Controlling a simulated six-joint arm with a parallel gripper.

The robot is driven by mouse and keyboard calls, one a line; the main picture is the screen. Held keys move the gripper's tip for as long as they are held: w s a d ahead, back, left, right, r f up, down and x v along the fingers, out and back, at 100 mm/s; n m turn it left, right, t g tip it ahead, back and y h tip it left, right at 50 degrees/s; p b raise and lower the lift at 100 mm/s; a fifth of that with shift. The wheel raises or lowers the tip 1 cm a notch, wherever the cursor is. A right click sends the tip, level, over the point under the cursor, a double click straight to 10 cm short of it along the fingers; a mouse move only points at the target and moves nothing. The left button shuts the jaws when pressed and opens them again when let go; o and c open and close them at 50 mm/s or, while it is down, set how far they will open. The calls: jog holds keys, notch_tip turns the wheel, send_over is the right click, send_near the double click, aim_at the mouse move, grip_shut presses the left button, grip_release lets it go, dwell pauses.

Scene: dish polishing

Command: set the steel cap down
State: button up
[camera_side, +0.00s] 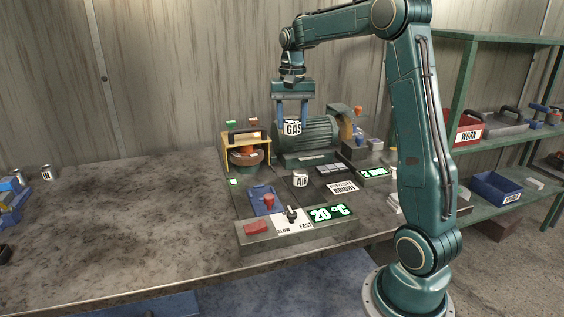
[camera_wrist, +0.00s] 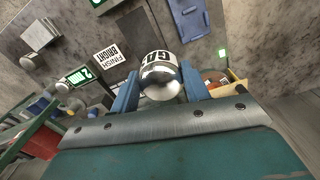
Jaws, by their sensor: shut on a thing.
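My gripper (camera_side: 292,122) hangs over the bench with its blue fingers pointing down. It is shut on a steel cap (camera_side: 292,129) with a white band reading GAS. In the wrist view my gripper (camera_wrist: 160,78) has one finger on each side of the steel cap (camera_wrist: 161,83), whose shiny rounded face is toward the camera. In the side view the cap is in the air in front of the green motor; its exact height over the bench is hard to tell. A similar piece marked AIR (camera_side: 300,180) stands on the bench below.
The ribbed green motor (camera_side: 308,133) is close behind my gripper. A yellow frame (camera_side: 232,152) with a polishing wheel stands left of it. A control panel (camera_side: 295,228) with a 20 °C display is at the front. A small labelled piece (camera_side: 46,173) stands far left. The left bench is largely clear.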

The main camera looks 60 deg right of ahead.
jog(key=s+d+f, duration=0.1)
jog(key=s+d, duration=0.2)
jog(key=s, duration=0.3)
send_over(310, 198)
notch_tip(310, 198, down, 16)
jog(key=shift+r, duration=0.1)
dwell(0.4)
jog(key=shift+f, duration=2.15)
jog(key=shift+s+f, duration=0.1)
jog(key=o, duration=1.1)
